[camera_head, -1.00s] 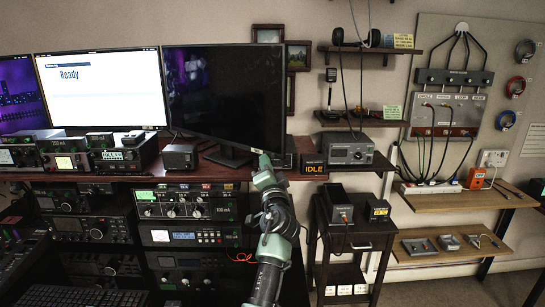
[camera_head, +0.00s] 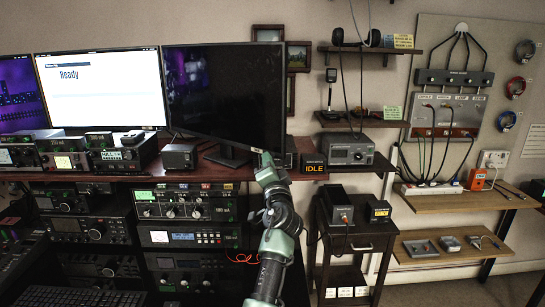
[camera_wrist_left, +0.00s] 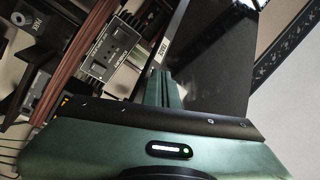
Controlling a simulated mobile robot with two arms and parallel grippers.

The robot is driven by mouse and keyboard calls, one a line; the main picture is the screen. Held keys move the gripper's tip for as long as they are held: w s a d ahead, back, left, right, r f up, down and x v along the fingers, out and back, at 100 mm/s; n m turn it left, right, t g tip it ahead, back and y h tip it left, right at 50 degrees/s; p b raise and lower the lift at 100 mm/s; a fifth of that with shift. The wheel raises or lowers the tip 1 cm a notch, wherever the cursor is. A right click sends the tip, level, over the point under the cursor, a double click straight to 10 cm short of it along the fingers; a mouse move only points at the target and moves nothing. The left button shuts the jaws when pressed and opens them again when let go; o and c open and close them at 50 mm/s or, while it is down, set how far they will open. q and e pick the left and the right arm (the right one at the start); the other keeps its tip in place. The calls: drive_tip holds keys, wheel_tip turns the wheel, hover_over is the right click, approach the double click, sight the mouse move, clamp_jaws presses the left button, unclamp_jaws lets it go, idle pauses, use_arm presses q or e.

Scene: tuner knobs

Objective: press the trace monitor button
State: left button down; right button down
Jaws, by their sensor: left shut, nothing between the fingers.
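The monitor with the dark screen (camera_head: 225,95) stands on the desk's upper shelf, right of the white "Ready" screen. It also shows in the left wrist view (camera_wrist_left: 222,55), with a small white label (camera_wrist_left: 161,54) on its edge. The label's letters are hard to read, and I cannot make out a button. My left gripper (camera_head: 265,157) points upward at the monitor's lower right corner. In the left wrist view its fingers (camera_wrist_left: 167,88) are shut and empty, pointing toward the labelled edge. I cannot tell whether they touch it. My right gripper is out of view.
A grey box (camera_wrist_left: 107,47) sits near the monitor in the left wrist view. An "IDLE" display (camera_head: 314,167) stands right of my left gripper. Radio units (camera_head: 185,203) fill the rack below the shelf. A dark side table (camera_head: 350,240) stands to the right.

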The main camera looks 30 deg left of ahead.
use_arm(q)
drive_tip(key=shift+w+b, duration=0.25)
drive_tip(key=shift+b, duration=0.1)
idle(0.5)
drive_tip(key=shift+s+p, duration=0.55)
drive_tip(key=shift+s, duration=0.3)
drive_tip(key=s+p, duration=0.3)
drive_tip(key=s, duration=0.3)
drive_tip(key=shift+a, duration=0.3)
